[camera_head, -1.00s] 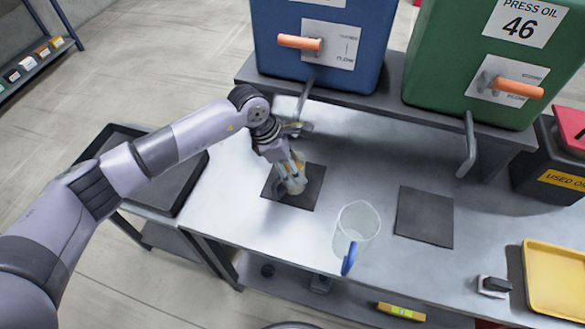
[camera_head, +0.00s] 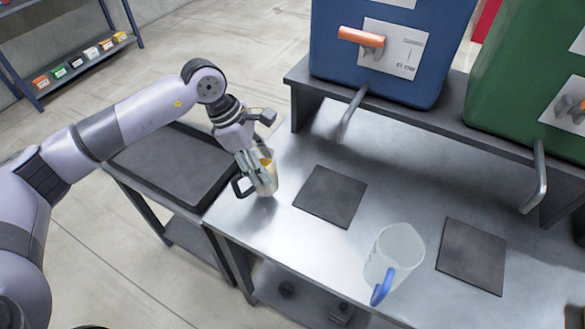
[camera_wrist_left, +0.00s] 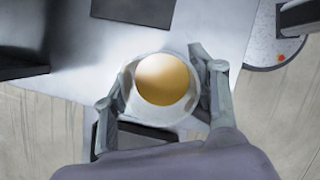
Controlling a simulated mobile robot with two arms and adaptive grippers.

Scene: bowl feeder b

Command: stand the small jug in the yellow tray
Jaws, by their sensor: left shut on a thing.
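The small jug (camera_head: 267,184) is a pale, clear cup with a dark handle on its left and amber liquid inside. My left gripper (camera_head: 258,172) is shut around its body and holds it roughly upright, near the left edge of the steel bench (camera_head: 300,238). I cannot tell how far its base is above the bench. The left wrist view looks down on the jug (camera_wrist_left: 167,80) with its round amber surface between the two fingers. The yellow tray is out of view now. My right gripper is not in view.
A larger clear jug (camera_head: 393,252) with a blue handle stands on the bench between two dark mats (camera_head: 330,196) (camera_head: 473,256). Blue (camera_head: 385,60) and green (camera_head: 525,90) oil tanks have spouts overhanging the bench. A black tray (camera_head: 165,168) lies on the cart at left.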

